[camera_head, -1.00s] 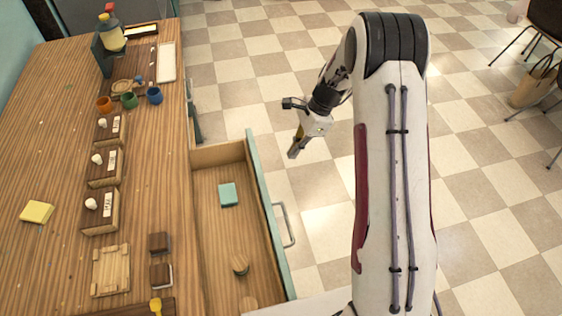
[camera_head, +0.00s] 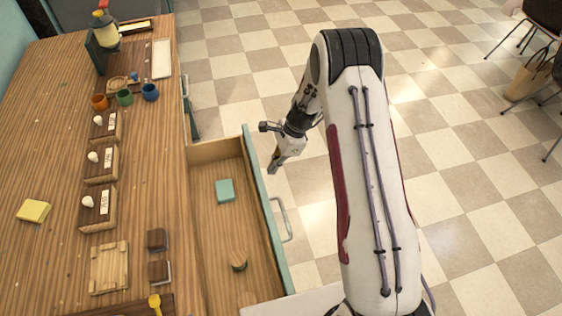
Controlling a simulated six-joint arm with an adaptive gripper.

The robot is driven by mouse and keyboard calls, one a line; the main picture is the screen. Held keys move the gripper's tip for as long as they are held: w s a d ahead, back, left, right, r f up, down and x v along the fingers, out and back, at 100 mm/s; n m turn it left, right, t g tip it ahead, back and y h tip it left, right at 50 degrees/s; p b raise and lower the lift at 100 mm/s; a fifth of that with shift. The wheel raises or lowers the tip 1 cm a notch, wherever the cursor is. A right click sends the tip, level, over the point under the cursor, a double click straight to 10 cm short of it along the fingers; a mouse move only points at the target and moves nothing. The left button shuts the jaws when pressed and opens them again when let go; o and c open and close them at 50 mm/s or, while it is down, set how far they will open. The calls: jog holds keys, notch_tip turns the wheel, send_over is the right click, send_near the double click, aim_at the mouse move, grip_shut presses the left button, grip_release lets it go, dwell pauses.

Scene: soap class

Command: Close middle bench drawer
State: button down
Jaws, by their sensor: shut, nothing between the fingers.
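The middle bench drawer (camera_head: 228,262) is pulled out from the right side of the wooden bench. Its teal front panel (camera_head: 262,212) faces right and carries a metal handle (camera_head: 284,219). A teal block (camera_head: 225,190) and a small round wooden piece (camera_head: 238,261) lie inside the drawer. My gripper (camera_head: 273,168) is shut and empty. It points down over the floor side of the drawer front, near its far end and beyond the handle. From this view I cannot tell whether it touches the panel.
The wooden bench (camera_head: 60,150) holds small cups, several wooden boxes, a yellow sponge (camera_head: 34,211) and two dark blocks. Another handle (camera_head: 188,105) shows on the bench side farther back. The tiled floor (camera_head: 450,190) to the right is clear near my arm; chairs stand at the far right.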

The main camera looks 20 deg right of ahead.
jog(key=shift+a, duration=1.1)
jog(key=a, duration=1.9)
jog(key=shift+d, duration=0.15)
jog(key=shift+d, duration=0.5)
jog(key=d, duration=0.3)
jog(key=v, duration=1)
jog(key=shift+a, duration=0.15)
jog(key=shift+s, duration=0.1)
